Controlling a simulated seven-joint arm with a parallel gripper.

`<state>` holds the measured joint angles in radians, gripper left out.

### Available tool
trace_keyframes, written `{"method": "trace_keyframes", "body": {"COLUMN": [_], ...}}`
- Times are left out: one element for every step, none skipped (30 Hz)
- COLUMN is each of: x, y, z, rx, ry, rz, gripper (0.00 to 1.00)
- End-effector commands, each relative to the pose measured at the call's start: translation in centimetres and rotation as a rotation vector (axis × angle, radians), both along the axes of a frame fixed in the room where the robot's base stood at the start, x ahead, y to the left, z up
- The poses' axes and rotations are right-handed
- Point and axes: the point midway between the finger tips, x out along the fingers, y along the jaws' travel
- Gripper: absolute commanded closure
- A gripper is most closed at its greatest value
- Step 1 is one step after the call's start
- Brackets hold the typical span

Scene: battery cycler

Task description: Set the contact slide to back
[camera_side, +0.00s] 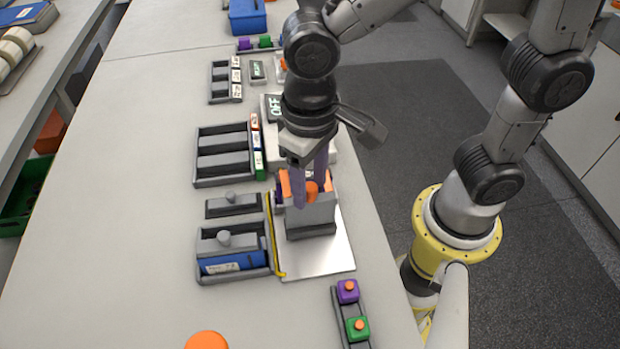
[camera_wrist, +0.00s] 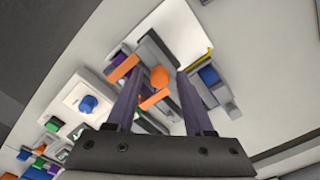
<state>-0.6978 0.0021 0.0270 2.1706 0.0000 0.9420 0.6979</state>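The fixture with the orange knob (camera_side: 312,188), which looks like the contact slide, has a grey block (camera_side: 311,214) on a bright metal plate (camera_side: 325,257). Its name is not readable. In the wrist view my gripper (camera_wrist: 158,74) is open, with gaps between the fingers and knob. Fingertip height against the knob is hard to tell.
Left of the plate are a tray with a blue battery (camera_side: 232,262), a small grey lid with a knob (camera_side: 231,197) and an empty slotted rack (camera_side: 221,152). A unit with an OFF display (camera_side: 275,107) stands behind. Purple and green buttons (camera_side: 352,311) sit in front.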

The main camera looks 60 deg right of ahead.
Motion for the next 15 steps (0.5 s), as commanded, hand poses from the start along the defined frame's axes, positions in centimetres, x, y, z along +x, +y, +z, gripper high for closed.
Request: {"method": "trace_keyframes", "body": {"x": [0.0,0.0,0.0,0.0,0.0,0.0,0.0,0.0,0.0,0.0,0.0,0.0,0.0,0.0,0.0], "y": [0.0,0.0,0.0,0.0,0.0,0.0,0.0,0.0,0.0,0.0,0.0,0.0,0.0,0.0,0.0], "z": [0.02,0.02,0.02,0.03,0.03,0.03,0.03,0.04,0.04,0.04,0.05,0.05,0.05,0.05,0.05], "rx": [0.0,0.0,0.0,0.0,0.0,0.0,0.0,0.0,0.0,0.0,0.0,0.0,0.0,0.0,0.0], "ry": [0.0,0.0,0.0,0.0,0.0,0.0,0.0,0.0,0.0,0.0,0.0,0.0,0.0,0.0,0.0], "rz": [0.0,0.0,0.0,0.0,0.0,0.0,0.0,0.0,0.0,0.0,0.0,0.0,0.0,0.0,0.0], "gripper": [0.59,0.64,0.72,0.77,0.82,0.9,0.95,1.0,1.0,1.0,1.0,1.0,1.0,1.0,1.0]}}
